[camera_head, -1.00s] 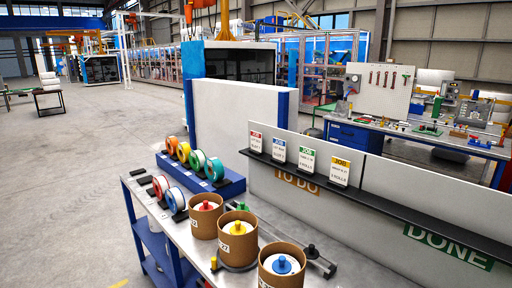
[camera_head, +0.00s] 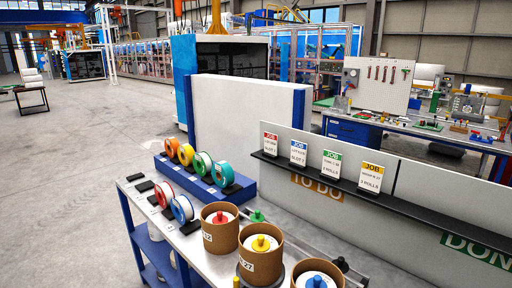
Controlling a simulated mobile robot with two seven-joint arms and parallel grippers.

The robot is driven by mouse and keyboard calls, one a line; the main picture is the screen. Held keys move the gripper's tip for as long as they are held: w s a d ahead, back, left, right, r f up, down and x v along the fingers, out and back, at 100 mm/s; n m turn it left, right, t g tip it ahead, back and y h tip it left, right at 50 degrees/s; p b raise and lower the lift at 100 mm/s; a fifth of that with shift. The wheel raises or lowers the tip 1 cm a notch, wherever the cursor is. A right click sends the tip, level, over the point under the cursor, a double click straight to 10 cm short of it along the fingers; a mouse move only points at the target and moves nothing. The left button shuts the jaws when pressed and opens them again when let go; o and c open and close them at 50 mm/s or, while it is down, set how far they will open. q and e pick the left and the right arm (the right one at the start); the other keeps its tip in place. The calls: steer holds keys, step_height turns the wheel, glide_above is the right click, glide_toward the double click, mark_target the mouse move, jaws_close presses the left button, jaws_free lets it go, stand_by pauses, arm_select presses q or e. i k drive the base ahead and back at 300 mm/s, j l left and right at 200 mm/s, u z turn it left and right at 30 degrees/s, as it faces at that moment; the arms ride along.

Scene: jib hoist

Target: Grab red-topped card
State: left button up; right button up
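The red-topped card (camera_head: 270,146) stands on the dark ledge (camera_head: 340,187) of the grey board, at the far left of a row of job cards. To its right stand a blue-topped card (camera_head: 298,153), a green-topped card (camera_head: 330,168) and a yellow-topped card (camera_head: 371,177), spaced apart. The red-topped card leans back slightly and nothing covers it. Neither of my grippers shows in the head view.
Below the ledge, a metal cart (camera_head: 150,218) carries cardboard drums, including one with a red knob (camera_head: 219,217). Coloured spools (camera_head: 198,168) stand on a blue rack and on the cart. The ledge is bare right of the yellow-topped card. Open floor lies left.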

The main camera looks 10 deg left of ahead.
mark_target(270, 140)
steer(key=i+j, duration=0.15)
steer(key=j, duration=0.2)
steer(key=i+j, duration=0.15)
steer(key=j, duration=0.2)
steer(key=i+j+u, duration=0.1)
steer(key=j, duration=0.3)
steer(key=i+j, duration=0.15)
steer(key=j, duration=0.2)
steer(key=i+j, duration=0.15)
steer(key=j, duration=0.2)
steer(key=i+j, duration=0.15)
steer(key=j, duration=0.2)
steer(key=u, duration=0.05)
